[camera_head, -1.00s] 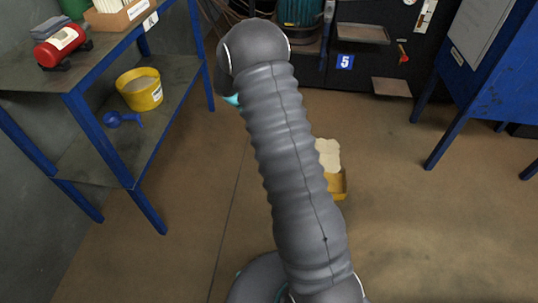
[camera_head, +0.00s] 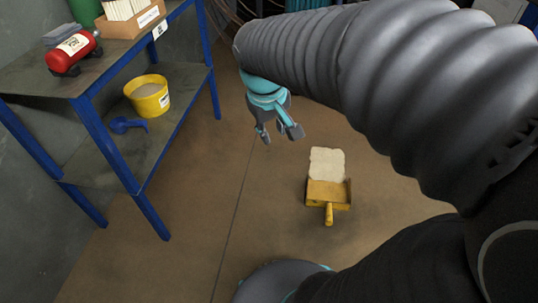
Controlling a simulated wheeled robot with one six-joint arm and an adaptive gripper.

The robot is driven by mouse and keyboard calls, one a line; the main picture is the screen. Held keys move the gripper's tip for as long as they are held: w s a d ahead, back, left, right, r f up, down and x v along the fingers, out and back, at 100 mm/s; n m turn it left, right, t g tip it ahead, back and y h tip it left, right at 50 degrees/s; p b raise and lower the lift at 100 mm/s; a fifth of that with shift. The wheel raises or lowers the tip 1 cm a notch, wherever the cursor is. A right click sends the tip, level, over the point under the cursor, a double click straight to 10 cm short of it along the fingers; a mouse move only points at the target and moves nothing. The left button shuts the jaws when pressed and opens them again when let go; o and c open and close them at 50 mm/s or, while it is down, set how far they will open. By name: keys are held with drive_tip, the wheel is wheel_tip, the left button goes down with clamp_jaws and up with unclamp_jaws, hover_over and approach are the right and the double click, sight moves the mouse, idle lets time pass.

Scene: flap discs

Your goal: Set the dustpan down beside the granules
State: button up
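The yellow dustpan (camera_head: 328,192) lies on the floor, its handle (camera_head: 329,213) pointing toward the bottom of the picture. A pale, cream patch of what look like granules (camera_head: 327,162) lies on the floor at its far edge. The dustpan's front edge appears to meet or touch the patch. My gripper (camera_head: 280,135) is to the upper left of both, apart from them. Its fingers are spread and nothing shows between them. Its height over the floor is hard to judge.
A blue-framed shelf (camera_head: 108,150) on the left holds a yellow bucket (camera_head: 148,97) of pale material, a blue scoop (camera_head: 128,125), a red tank (camera_head: 73,52) and a cardboard box (camera_head: 130,20). The floor between shelf and dustpan is clear.

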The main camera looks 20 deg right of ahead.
drive_tip(key=s+a+r+m+t+y, duration=0.1)
drive_tip(key=s+a+t+y, duration=0.1)
drive_tip(key=s, duration=0.9)
drive_tip(key=shift+a+r+m+t, duration=0.2)
drive_tip(key=shift+a+m+t, duration=0.2)
drive_tip(key=shift+a+t, duration=0.55)
drive_tip(key=shift+a+g, duration=0.25)
drive_tip(key=shift+a, duration=0.05)
